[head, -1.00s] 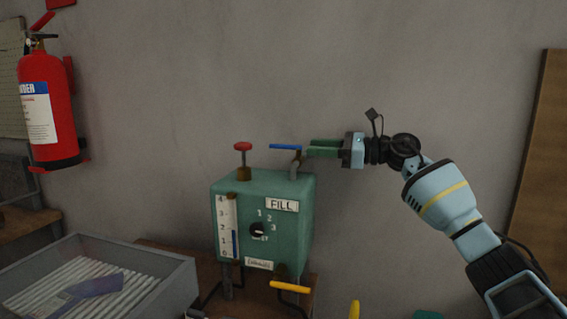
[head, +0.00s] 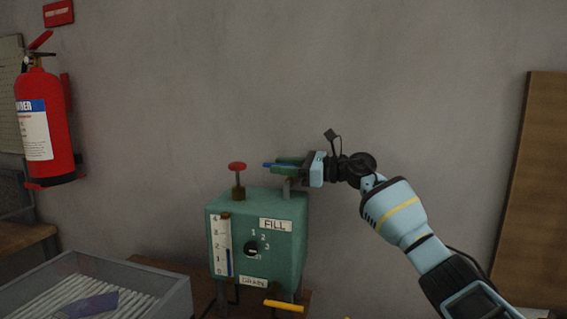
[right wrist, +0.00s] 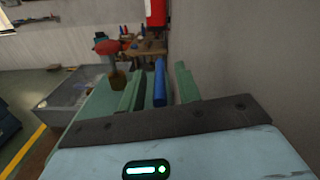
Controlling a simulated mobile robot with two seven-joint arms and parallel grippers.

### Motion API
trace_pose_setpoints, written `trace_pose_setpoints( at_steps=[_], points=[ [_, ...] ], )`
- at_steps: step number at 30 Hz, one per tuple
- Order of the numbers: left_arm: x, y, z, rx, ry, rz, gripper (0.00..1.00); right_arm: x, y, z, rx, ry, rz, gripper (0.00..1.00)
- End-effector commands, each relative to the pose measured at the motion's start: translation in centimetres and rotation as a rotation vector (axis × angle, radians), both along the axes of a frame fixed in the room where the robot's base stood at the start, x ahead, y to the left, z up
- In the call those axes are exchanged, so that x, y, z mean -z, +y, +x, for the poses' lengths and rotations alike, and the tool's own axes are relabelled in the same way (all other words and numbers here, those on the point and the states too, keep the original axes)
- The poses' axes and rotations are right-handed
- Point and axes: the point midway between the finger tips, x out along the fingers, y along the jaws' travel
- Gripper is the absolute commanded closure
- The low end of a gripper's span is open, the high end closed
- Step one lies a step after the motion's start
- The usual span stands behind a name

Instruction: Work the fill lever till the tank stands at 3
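A green tank box (head: 262,207) with a FILL label stands in the head view. Its front has a white 0–4 gauge (head: 223,245), with the blue column's top between 1 and 2, and a black dial (head: 251,248). A blue lever (head: 268,164) sits on top; in the right wrist view the blue lever (right wrist: 160,80) lies between the fingers. My right gripper (head: 289,165) is open around it, fingers apart on either side, with a visible gap on the right. The right gripper's green fingers also show in the right wrist view (right wrist: 160,92). My left gripper is not in view.
A red knob (head: 237,166) rises from the box top, left of the lever. A yellow handle (head: 284,305) sticks out below the box. A grey tray (head: 185,299) is at lower left, and a fire extinguisher (head: 45,130) hangs on the wall. Wall space above the box is clear.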

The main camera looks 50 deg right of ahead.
Motion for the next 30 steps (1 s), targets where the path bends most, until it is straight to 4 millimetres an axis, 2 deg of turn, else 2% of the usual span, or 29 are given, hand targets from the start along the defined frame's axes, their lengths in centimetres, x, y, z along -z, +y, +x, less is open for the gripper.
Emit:
trace_pose_setpoints(
  at_steps=[10, 18, 30],
  points=[
    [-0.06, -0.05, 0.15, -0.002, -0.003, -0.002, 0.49, 0.05, 0.24, 0.43, -0.001, 0.001, -0.001, 0.67],
    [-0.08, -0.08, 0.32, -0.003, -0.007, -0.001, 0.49, 0.04, 0.21, 0.41, 0.0, 0.0, -0.001, 1.0],
    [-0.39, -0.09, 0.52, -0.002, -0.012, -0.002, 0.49, -0.09, 0.14, 0.4, -0.031, 0.002, 0.002, 1.0]
  ],
)
